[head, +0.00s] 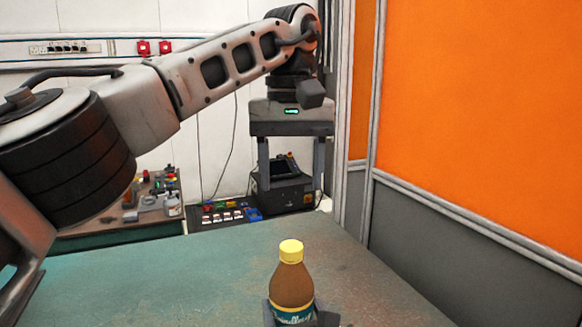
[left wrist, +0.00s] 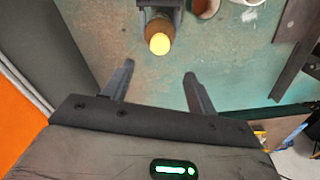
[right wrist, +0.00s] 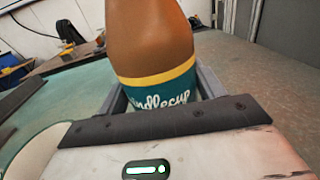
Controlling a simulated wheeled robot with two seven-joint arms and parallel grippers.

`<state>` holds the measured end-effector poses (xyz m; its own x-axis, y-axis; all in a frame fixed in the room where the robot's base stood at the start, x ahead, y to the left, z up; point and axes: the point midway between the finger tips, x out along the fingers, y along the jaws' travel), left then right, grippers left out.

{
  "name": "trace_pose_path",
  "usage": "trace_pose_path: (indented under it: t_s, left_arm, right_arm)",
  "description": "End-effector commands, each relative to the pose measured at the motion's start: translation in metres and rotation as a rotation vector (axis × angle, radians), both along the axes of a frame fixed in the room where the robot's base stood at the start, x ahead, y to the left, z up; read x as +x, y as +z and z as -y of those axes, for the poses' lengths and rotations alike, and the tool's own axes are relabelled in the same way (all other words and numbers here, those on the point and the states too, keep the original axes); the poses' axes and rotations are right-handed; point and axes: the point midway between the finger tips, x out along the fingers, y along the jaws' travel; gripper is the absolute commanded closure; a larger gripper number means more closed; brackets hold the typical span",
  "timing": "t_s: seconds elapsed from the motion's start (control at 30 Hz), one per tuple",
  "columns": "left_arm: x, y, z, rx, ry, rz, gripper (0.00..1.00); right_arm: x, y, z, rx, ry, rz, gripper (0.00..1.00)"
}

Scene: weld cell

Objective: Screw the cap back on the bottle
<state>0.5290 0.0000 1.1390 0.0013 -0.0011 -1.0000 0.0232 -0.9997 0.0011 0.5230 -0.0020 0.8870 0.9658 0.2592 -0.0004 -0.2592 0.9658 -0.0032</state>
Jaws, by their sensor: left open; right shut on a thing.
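The brown bottle (head: 292,285) with a teal label stands upright above the green table. The yellow cap (head: 291,250) sits on top of its neck; how tightly it is threaded I cannot tell. The cap also shows from above in the left wrist view (left wrist: 159,44). My right gripper (head: 297,318) is shut around the bottle at its label; the right wrist view shows the bottle (right wrist: 152,45) between the fingers, its top cut off. My left gripper (head: 291,185) is open and empty, fingers pointing down, above the cap and apart from it.
The green table (head: 180,285) is mostly clear around the bottle. An orange and grey partition (head: 480,110) stands at the right. A bench (head: 150,225) with small items is at the back left. A white container (left wrist: 250,2) and a dark bar (left wrist: 297,55) show in the left wrist view.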

Motion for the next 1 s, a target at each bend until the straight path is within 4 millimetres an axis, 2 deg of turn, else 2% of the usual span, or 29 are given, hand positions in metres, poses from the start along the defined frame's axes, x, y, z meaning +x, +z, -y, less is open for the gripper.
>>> trace_pose_path:
  t_s: [0.13, 0.43, 0.47, 0.53, 0.87, 1.0]
  left_arm:
    - [-0.001, 0.009, 0.000, 0.001, 0.000, -0.001, 0.42]
    - [0.000, 0.010, 0.000, 0.000, 0.000, -0.001, 0.42]
    - [0.000, 0.010, 0.000, 0.000, 0.000, -0.001, 0.42]
    - [0.000, 0.010, 0.000, 0.000, 0.000, -0.001, 0.42]
    - [0.000, 0.010, -0.001, 0.000, 0.001, -0.001, 0.42]
    - [0.000, 0.011, -0.001, 0.000, 0.001, -0.001, 0.42]
  right_arm:
    - [0.000, -0.001, 0.000, -0.002, -0.001, -0.001, 0.96]
    - [0.000, -0.001, 0.000, -0.001, 0.000, -0.002, 0.96]
    - [0.000, -0.001, 0.000, -0.001, 0.000, -0.002, 0.27]
    - [0.000, -0.001, 0.000, -0.001, 0.000, -0.002, 0.07]
    - [-0.002, 0.000, 0.001, 0.000, 0.000, -0.001, 0.07]
    - [-0.017, -0.001, 0.004, -0.001, 0.002, -0.002, 0.07]
